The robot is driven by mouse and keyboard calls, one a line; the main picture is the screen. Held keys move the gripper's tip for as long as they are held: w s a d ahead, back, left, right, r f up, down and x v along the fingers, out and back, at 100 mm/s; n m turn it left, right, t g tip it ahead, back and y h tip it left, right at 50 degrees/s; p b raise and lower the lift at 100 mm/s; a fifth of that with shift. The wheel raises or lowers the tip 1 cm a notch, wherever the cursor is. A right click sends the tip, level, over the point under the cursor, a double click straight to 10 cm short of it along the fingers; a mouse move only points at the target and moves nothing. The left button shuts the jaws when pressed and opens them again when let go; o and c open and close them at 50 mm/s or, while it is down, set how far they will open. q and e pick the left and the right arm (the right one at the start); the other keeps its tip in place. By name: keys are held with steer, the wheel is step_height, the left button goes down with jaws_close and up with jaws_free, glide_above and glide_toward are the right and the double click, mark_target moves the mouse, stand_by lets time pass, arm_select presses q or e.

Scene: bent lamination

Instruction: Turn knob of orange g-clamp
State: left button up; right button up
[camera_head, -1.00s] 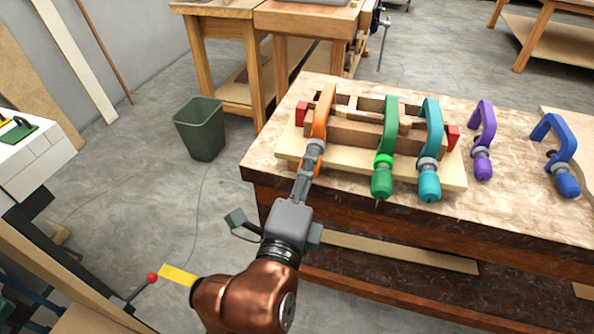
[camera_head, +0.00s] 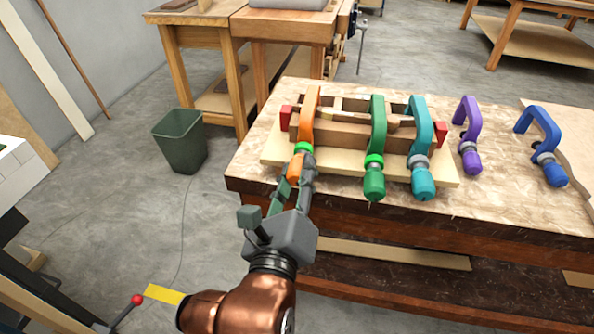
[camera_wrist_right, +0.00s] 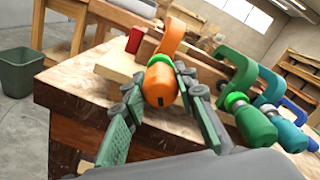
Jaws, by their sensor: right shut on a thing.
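The orange g-clamp (camera_head: 309,118) is on the left part of a wooden workpiece on the workbench. Its orange knob (camera_head: 295,168) points toward me, with a green ring at its neck in the head view. My right gripper (camera_head: 300,172) is shut on this knob, one finger on each side. The right wrist view shows the orange knob (camera_wrist_right: 160,85) between the two fingers of my gripper (camera_wrist_right: 157,100). The fingers hide part of the knob in the head view. My left gripper is not in view.
A green clamp (camera_head: 377,130) and a teal clamp (camera_head: 421,130) sit on the same workpiece to the right. A purple clamp (camera_head: 468,130) and a blue clamp (camera_head: 543,135) stand farther right. A bin (camera_head: 181,140) stands on the floor left of the bench (camera_head: 245,165).

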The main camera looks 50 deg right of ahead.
stand_by(0.4)
steer(key=o, duration=1.2)
steer(key=shift+c, duration=0.2)
steer(key=v, duration=1.2)
steer(key=shift+d, duration=0.1)
